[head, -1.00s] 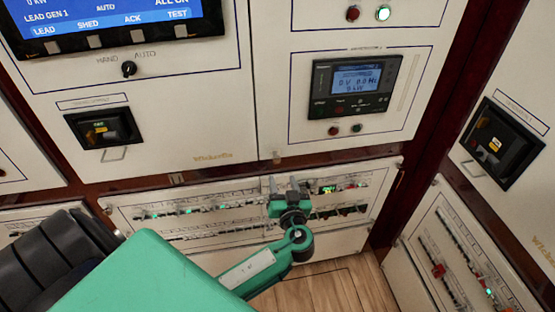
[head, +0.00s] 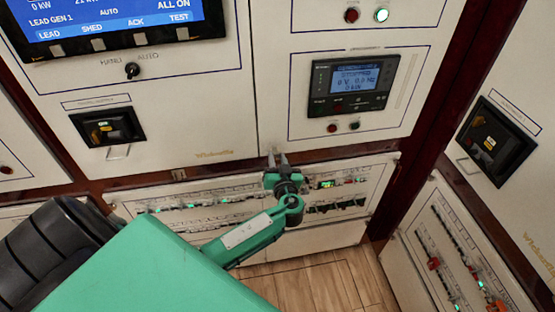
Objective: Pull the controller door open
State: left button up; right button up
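The controller door (head: 410,120) is a cream panel that holds a dark controller with a lit blue screen (head: 354,80). It looks shut, flush with the cabinet face. My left gripper (head: 277,160) is at the door's lower left corner, fingers pointing up and away. Its two fingertips stand a little apart, so it looks open. They overlap the spot of the small catch at the door's bottom edge, which is now largely hidden. I cannot tell whether they touch it. My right gripper is not in view.
A row of breakers (head: 345,190) with green lights runs below the door, behind my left gripper. A cabinet with a black breaker (head: 492,142) stands close on the right. A large blue display (head: 105,22) is at upper left. Wooden floor (head: 325,280) lies below.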

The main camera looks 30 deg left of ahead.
pick_arm(q)
grip_shut()
dwell(1.1)
